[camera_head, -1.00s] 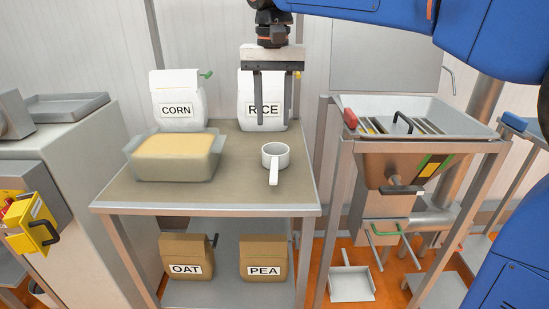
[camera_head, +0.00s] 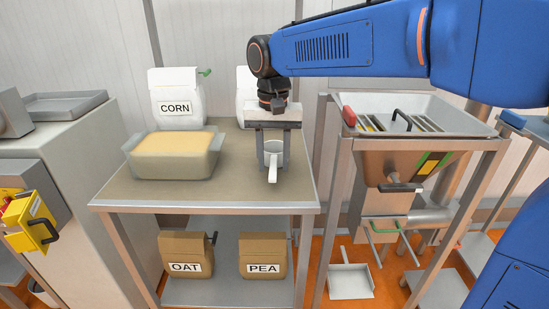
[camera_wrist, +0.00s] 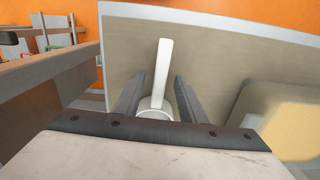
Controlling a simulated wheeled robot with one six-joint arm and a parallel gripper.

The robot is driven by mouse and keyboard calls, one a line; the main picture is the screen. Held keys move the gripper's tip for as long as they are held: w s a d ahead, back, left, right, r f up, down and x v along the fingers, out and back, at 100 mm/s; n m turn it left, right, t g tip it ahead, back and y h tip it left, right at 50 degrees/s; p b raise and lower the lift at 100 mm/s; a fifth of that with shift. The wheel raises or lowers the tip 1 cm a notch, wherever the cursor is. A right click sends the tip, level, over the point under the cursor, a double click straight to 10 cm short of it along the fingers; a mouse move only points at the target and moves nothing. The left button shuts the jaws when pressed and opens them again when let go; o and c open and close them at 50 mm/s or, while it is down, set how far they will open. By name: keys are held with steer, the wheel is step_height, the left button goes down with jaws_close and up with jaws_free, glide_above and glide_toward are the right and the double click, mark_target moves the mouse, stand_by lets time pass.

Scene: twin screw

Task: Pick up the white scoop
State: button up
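The white scoop (camera_head: 272,177) stands on the table (camera_head: 236,191), its handle pointing toward the table's front edge. My gripper (camera_head: 273,166) is lowered over it, with one finger on each side of the scoop's cup. In the wrist view the scoop's handle (camera_wrist: 162,72) stretches away between the two open fingers (camera_wrist: 156,100), and part of the cup shows close to the gripper's body. Gaps show between the fingers and the handle; whether the fingers touch the cup I cannot tell.
A tub of yellow grain (camera_head: 132,163) stands to the left of the gripper. The CORN bag (camera_head: 178,88) stands behind it; the other white bag (camera_head: 244,110) is mostly hidden by my arm. A hopper machine (camera_head: 405,160) stands right of the table. The table front is clear.

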steer(key=shift+f, duration=1.3)
steer(key=shift+c, duration=0.7)
jaws_close()
step_height(320, 180, up, 10)
steer(key=shift+r, duration=0.1)
